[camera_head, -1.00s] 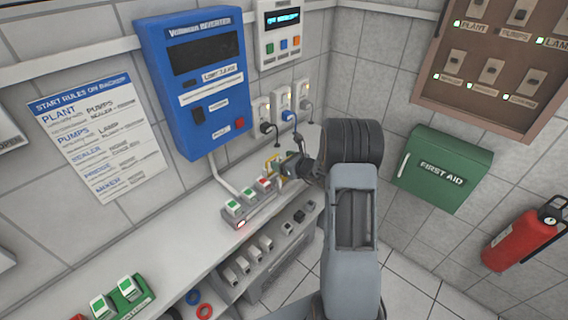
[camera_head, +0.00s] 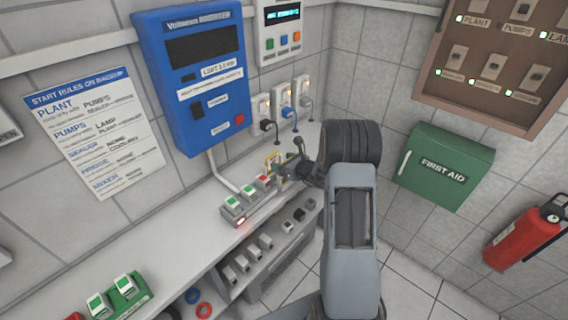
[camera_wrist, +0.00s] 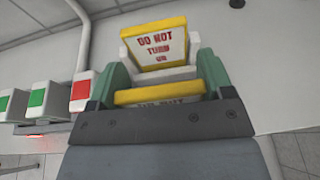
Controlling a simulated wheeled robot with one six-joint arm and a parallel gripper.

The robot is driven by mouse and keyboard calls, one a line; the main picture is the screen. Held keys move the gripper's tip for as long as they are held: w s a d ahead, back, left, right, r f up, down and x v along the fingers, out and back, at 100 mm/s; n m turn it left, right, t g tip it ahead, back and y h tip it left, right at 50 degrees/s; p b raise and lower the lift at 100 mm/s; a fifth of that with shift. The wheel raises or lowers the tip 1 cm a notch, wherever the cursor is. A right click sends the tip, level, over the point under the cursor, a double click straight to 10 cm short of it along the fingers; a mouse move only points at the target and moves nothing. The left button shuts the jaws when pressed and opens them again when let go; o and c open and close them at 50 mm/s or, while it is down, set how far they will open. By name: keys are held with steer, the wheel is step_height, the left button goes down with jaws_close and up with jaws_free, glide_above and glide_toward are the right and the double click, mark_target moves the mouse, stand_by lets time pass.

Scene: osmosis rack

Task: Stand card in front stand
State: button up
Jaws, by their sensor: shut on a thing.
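My gripper (camera_wrist: 162,86) has green fingers, shut on a yellow-edged card (camera_wrist: 160,95) whose lettering is mostly hidden behind the gripper body. Just beyond it, a second yellow-edged card (camera_wrist: 160,44) reading "DO NOT TURN ON" stands tilted, with a pale white block (camera_wrist: 160,73) under it. I cannot tell whether the held card touches that block. In the head view my gripper (camera_head: 285,172) is at the far end of the bench, with a yellow edge (camera_head: 273,158) showing beside it. The stands are too small there to make out.
A strip with green and red switches (camera_head: 247,192) lies just left of my gripper; its red switch (camera_wrist: 83,90) is close in the wrist view. Plugged sockets (camera_head: 283,98) and a blue inverter (camera_head: 192,80) are on the wall behind. A shelf with small modules (camera_head: 255,254) is below.

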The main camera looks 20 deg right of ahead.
steer(key=o, duration=0.9)
